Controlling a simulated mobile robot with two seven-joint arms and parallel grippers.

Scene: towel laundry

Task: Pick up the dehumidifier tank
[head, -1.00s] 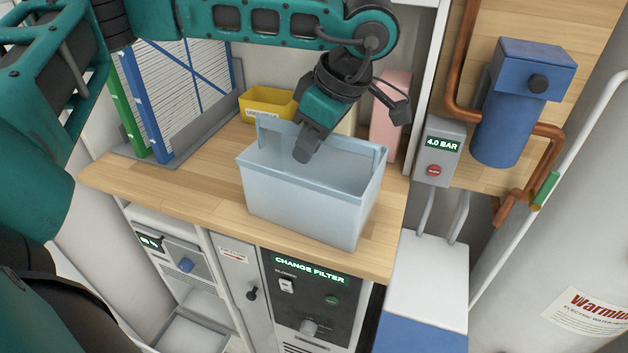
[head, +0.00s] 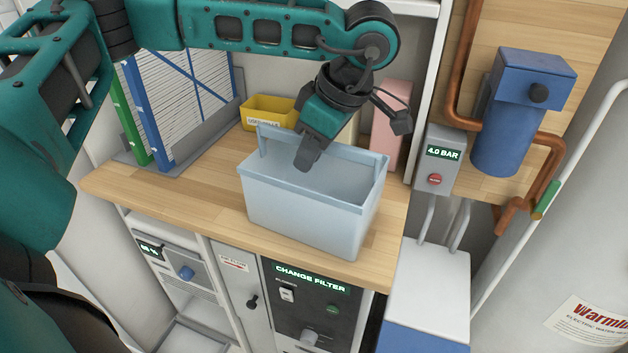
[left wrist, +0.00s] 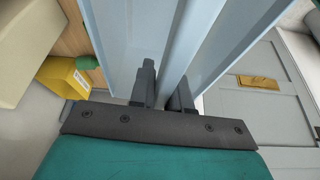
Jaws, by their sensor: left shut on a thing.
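The dehumidifier tank is a light blue open-topped bin (head: 300,213) with a raised handle along its back. It stands upright on the wooden counter (head: 185,200) in the head view, and its inside looks empty. My left gripper (head: 306,163) reaches down over the back of the tank and is shut on its handle. In the left wrist view the two dark fingers (left wrist: 163,92) sit on either side of a light blue bar of the tank (left wrist: 172,45). The arm hides part of the handle in the head view. My right gripper is not in view.
A yellow bin (head: 262,112) and a pink box (head: 392,120) stand behind the tank. A rack with blue and green posts (head: 150,110) is at the left. A grey gauge box (head: 440,160) and copper pipes (head: 545,185) are close on the right. Counter left of the tank is clear.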

